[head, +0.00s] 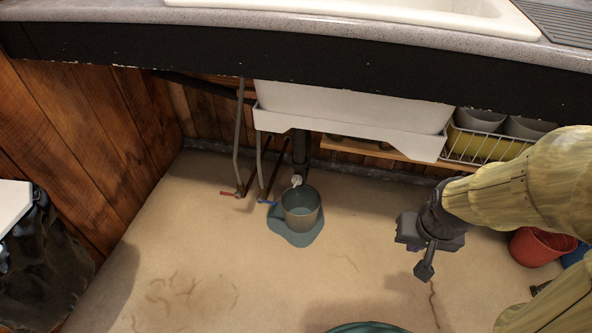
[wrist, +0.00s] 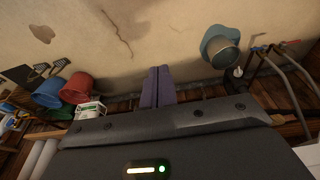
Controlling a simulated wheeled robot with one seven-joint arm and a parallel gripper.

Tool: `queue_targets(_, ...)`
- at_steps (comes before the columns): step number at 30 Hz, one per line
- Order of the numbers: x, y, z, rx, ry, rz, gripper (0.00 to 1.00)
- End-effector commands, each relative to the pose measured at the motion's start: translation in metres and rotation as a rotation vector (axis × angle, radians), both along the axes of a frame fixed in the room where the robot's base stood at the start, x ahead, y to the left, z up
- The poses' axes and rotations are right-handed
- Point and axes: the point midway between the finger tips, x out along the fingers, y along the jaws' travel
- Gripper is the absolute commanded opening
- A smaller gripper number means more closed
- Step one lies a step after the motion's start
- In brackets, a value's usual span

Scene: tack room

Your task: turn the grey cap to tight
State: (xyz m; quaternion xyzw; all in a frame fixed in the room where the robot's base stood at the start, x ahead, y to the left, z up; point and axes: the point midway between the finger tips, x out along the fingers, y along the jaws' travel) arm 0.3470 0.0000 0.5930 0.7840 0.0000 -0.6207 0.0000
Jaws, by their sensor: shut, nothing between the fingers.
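A small light grey cap (head: 297,180) shows at the lower end of the dark drain pipe (head: 300,150) under the sink. A grey bucket (head: 302,209) stands just below it. In the wrist view the cap (wrist: 238,73) is a small pale spot beside the bucket (wrist: 224,57); its thread and how far it is turned are too small to tell. My gripper (head: 424,271) is shut and empty, well to the right of the cap and bucket and apart from both. Its closed fingers (wrist: 158,72) show in the wrist view.
Two grey pipes with a red-handled valve (head: 230,194) and a blue-handled valve (head: 266,202) stand left of the drain. The white basin (head: 350,112) and counter edge (head: 290,62) hang above. A red bucket (head: 540,246) stands right. The middle floor is clear.

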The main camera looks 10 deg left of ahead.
Motion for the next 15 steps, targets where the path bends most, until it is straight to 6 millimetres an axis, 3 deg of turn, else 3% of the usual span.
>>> queue_targets(1, 0.0, 0.0, 0.028, 0.0, 0.0, 0.0, 0.0)
queue_targets(6, 0.0, 0.0, 0.069, 0.0, 0.0, 0.0, 0.0)
queue_targets(10, 0.0, 0.0, 0.086, 0.0, 0.0, 0.0, 0.0)
queue_targets(15, 0.0, 0.0, 0.088, 0.0, 0.0, 0.0, 0.0)
